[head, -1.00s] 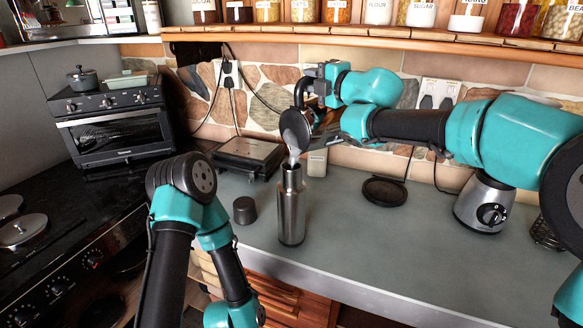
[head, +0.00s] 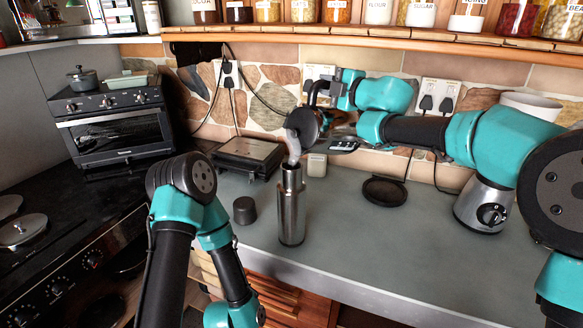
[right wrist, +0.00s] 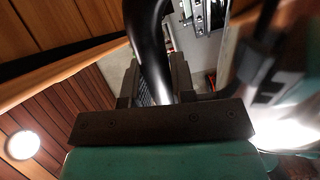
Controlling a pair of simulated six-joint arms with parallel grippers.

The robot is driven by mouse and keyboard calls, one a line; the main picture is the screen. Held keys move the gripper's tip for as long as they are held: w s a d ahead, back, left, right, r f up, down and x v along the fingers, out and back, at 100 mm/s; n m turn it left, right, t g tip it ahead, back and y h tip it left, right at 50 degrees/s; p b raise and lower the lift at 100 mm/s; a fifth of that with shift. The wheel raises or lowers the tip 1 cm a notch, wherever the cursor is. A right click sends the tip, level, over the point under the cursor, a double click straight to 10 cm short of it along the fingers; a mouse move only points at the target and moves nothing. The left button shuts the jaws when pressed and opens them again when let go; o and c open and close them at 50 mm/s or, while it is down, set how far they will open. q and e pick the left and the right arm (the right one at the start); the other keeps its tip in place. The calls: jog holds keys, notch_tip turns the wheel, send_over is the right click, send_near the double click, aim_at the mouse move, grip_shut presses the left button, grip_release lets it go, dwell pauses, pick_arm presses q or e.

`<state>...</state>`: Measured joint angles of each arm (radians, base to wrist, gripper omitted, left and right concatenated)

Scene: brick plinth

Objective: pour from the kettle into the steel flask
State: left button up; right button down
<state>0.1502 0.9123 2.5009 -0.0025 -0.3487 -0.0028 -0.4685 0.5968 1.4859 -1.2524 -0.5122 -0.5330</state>
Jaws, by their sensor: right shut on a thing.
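The kettle (head: 303,127) is dark and held tilted in the air, its lower end toward the steel flask (head: 291,212). The flask stands upright and open on the grey counter. A pale grey piece, spout or stream, reaches down to the flask's mouth; I cannot tell which it is. My right gripper (head: 331,92) is shut on the kettle's black handle (right wrist: 153,45), which passes between the fingers in the right wrist view. My left arm shows at the lower left, but its gripper is not visible.
A dark cap (head: 244,210) stands left of the flask. A round black base (head: 384,191) lies to the right, and a blender (head: 485,203) stands farther right. A flat black appliance (head: 246,157) sits at the back. The counter's front right is clear.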

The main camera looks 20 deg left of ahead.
jog(key=shift+w+d+r, duration=0.1)
jog(key=shift+w+d+f+m, duration=0.35)
jog(key=shift+w+f+m, duration=0.1)
jog(key=shift+w, duration=0.1)
jog(key=w+d+f+m, duration=0.4)
jog(key=w+f+m, duration=0.2)
jog(key=f, duration=0.5)
jog(key=w+d+f+m, duration=0.3)
jog(key=w+f+m, duration=0.3)
jog(key=f+m, duration=0.2)
jog(key=shift+w+d+f, duration=0.2)
jog(key=shift+d+f, duration=0.15)
jog(key=shift+f, duration=1)
